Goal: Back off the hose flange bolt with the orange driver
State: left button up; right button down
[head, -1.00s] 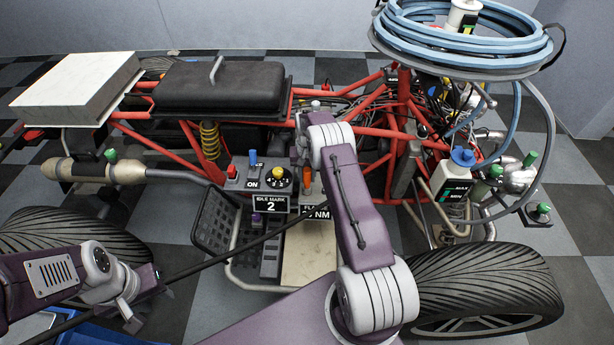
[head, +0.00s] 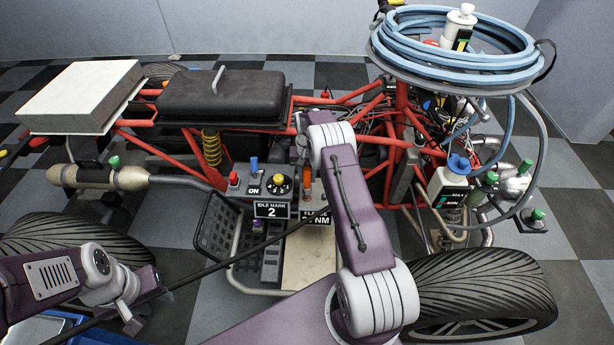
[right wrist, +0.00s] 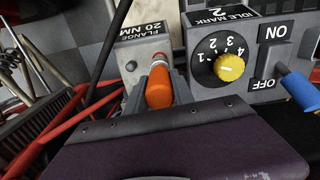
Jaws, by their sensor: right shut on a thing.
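The orange driver (right wrist: 160,88) is between the grey fingers of my right gripper (right wrist: 158,82) in the right wrist view. It stands in front of the small grey box labelled FLANGE 20 NM (right wrist: 135,50). A red part shows just beyond its handle, at the box. A small round grey part (right wrist: 131,66) sits beside it. The driver's tip and the hose flange bolt are hidden; I cannot tell whether they touch. In the head view the driver shows as a thin orange strip (head: 306,172) beside my right arm. My left gripper (head: 132,312) is at the lower left, away from the box.
An IDLE MARK panel (head: 271,209) with a yellow knob (head: 279,182) and a blue ON/OFF lever (head: 254,166) is close beside the driver. A long black rod (head: 240,256) crosses from lower left. A coiled blue hose (head: 410,30), red frame tubes and a tyre (head: 480,290) stand around.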

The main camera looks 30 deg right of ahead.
aim_at(307, 169)
jog(key=shift+r, duration=0.15)
notch_tip(307, 169, up, 4)
jog(key=p, duration=0.3)
